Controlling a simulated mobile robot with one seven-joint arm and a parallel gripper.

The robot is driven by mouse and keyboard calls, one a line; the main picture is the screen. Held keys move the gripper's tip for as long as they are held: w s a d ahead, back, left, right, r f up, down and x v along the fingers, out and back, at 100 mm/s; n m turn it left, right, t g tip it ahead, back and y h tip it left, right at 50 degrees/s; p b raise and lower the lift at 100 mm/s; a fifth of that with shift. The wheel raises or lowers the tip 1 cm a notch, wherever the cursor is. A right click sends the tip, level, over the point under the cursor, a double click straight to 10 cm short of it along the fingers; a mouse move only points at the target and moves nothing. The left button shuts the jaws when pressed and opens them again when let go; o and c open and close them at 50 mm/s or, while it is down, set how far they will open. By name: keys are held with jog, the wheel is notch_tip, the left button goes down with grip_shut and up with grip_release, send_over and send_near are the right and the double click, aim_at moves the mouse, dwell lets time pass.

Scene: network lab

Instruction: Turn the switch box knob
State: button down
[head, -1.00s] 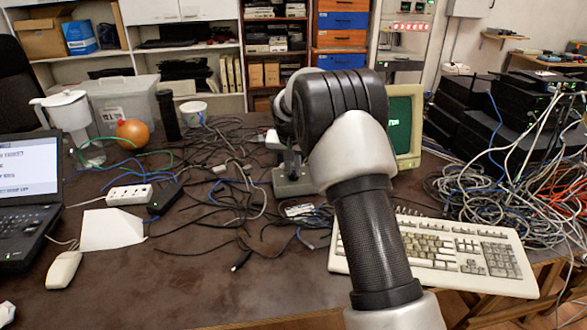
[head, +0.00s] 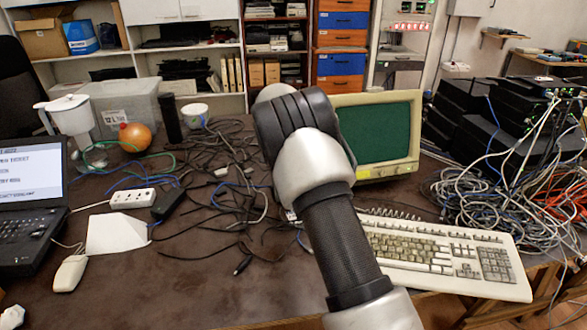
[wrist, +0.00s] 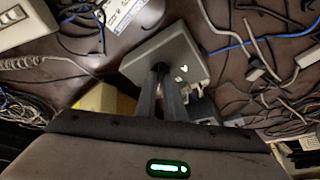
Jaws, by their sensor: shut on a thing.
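The switch box (wrist: 188,46) is a small grey-green box on the dark table, seen from above in the wrist view. A small white mark shows on its face. My gripper (wrist: 160,70) reaches onto that face with its two dark fingers close together, shut on the knob. The knob itself is hidden between and under the fingers. In the head view my arm covers the switch box and the gripper.
A monitor (head: 385,143) stands behind my arm, and a beige keyboard (head: 440,254) lies to the right. Tangled cables (head: 225,170) cover the table's middle. A laptop (head: 30,200) and white mouse (head: 69,273) are at left. The front middle is mostly clear.

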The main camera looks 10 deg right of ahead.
jog(key=shift+a+m+g+p, duration=0.1)
jog(key=shift+m+g+p, duration=0.45)
jog(key=shift+m, duration=0.65)
jog(key=shift+w+h, duration=0.1)
jog(key=shift+h, duration=0.2)
jog(key=c, duration=1.8)
grip_release()
jog(key=shift+c, duration=0.2)
jog(key=p+v, duration=0.3)
jog(key=v, duration=1.4)
jog(key=shift+s+r, duration=0.25)
jog(key=shift+r, duration=0.1)
